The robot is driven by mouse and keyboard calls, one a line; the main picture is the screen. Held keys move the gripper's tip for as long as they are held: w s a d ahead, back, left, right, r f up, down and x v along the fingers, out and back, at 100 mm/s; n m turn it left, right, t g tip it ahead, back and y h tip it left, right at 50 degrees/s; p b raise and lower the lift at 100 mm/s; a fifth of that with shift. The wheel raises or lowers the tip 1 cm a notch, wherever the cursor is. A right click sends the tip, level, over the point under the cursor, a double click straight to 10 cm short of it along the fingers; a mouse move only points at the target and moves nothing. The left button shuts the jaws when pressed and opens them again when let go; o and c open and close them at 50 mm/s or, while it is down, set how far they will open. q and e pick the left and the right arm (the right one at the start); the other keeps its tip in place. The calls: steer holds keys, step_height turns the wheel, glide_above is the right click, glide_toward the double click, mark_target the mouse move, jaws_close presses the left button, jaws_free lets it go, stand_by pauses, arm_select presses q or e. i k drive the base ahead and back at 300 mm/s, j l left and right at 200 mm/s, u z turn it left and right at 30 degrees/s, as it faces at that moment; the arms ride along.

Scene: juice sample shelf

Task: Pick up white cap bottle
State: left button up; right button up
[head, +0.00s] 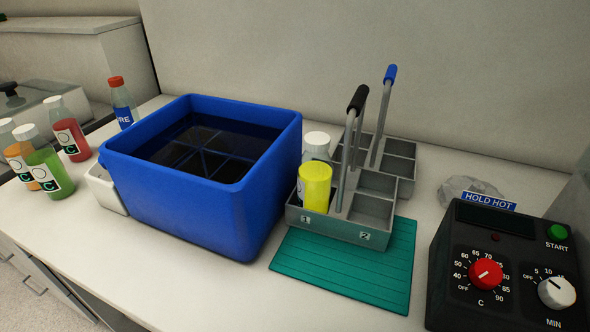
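A clear bottle with a white cap and yellow liquid (315,188) stands upright in the front left compartment, marked 1, of a grey carrier (335,229). The carrier's front wall hides its base. Three more bottles with pale caps stand at the far left: a green one (42,158), an orange one (16,150) partly behind it, and a red one (63,122). Each shows a label. Neither of my grippers is in view.
A blue water-filled tub (185,205) fills the middle. A red-capped bottle (121,98) stands behind its left side. A second grey carrier (400,147) with a blue-tipped handle is behind the first, whose handle is black-tipped. A green mat (340,272) lies in front; a black control box (500,265) is right.

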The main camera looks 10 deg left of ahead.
mark_target(42, 160)
steer(key=u, duration=1.1)
steer(key=i+j+z, duration=0.1)
steer(key=j+z, duration=0.6)
steer(key=j, duration=0.2)
